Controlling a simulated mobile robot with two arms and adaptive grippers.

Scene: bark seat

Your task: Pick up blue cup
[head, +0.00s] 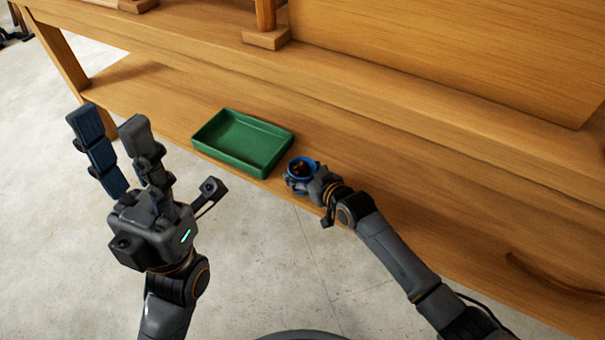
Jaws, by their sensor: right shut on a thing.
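The blue cup (302,163) stands on the wooden lower shelf, close to its front edge, in the middle of the head view. Something dark brown shows inside it. My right gripper (304,183) is shut on the blue cup from the front right. The gripper's fingers hide part of the cup's near side, and I cannot tell whether its base touches the shelf. My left gripper (105,120) is open and empty, raised over the floor at the left with its fingers pointing up.
A green rectangular tray (205,133) lies on the shelf just left of the cup and looks empty. A higher wooden ledge (400,105) runs behind the shelf. A thin brown curved piece (550,285) lies at the lower right. The shelf right of the cup is mostly clear.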

